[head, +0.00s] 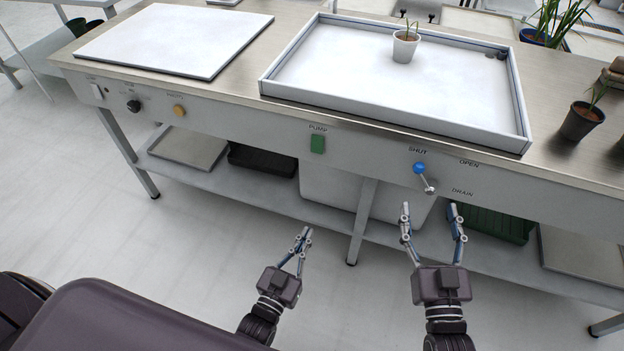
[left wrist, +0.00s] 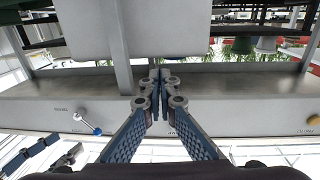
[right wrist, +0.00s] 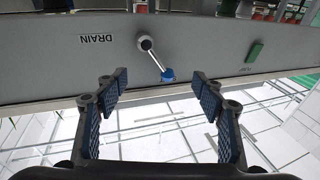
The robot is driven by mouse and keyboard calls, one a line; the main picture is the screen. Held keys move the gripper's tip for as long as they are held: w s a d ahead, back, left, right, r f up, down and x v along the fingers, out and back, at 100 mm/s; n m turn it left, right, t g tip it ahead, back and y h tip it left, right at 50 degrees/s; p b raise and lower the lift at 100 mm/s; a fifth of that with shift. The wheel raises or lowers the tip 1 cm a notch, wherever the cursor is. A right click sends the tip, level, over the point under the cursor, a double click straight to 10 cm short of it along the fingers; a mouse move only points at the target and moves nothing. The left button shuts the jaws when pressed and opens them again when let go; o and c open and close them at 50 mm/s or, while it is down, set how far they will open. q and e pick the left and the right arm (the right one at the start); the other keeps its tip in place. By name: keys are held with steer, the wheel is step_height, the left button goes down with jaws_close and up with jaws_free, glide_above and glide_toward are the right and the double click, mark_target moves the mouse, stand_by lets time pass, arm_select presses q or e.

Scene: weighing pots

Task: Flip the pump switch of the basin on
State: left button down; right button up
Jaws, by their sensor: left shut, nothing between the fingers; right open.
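The pump switch (head: 317,143) is a green rocker under the PUMP label on the bench's front panel. It also shows in the right wrist view (right wrist: 254,52); which way it is set I cannot tell. The basin (head: 390,120) is a shallow white-rimmed tray above it. My left gripper (head: 303,236) is shut and empty, in front of and below the switch, apart from it. In the left wrist view its fingers (left wrist: 160,88) cover the panel where the switch would be. My right gripper (head: 431,212) is open and empty, below the drain lever.
The drain lever (head: 424,178) has a blue knob toward SHUT, right of the switch. A potted plant (head: 405,46) stands in the basin. A dark pot (head: 580,121) stands right of it. An orange button (head: 179,111) and black knob (head: 134,106) are further left.

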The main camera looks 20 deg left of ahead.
arm_select(q)
step_height(320, 180, up, 11)
steer(key=s+a+n+t+y+b, duration=0.1)
steer(key=a+t+b, duration=0.1)
steer(key=t+b, duration=0.5)
steer(key=b, duration=0.3)
steer(key=shift+f+t+b, duration=0.15)
steer(key=shift+t+b, duration=0.15)
steer(key=shift+b, duration=0.05)
arm_select(e)
steer(key=s+d+r+t+y, duration=0.1)
steer(key=s+r+t, duration=0.2)
steer(key=r, duration=0.6)
steer(key=s+d+r+t+y, duration=0.1)
steer(key=s+r+t, duration=0.3)
steer(key=s+r, duration=0.3)
step_height(320, 180, up, 3)
steer(key=shift+s+r+t+y, duration=0.1)
steer(key=shift+s+t+y, duration=0.2)
steer(key=shift+s, duration=0.1)
steer(key=shift+d, duration=0.1)
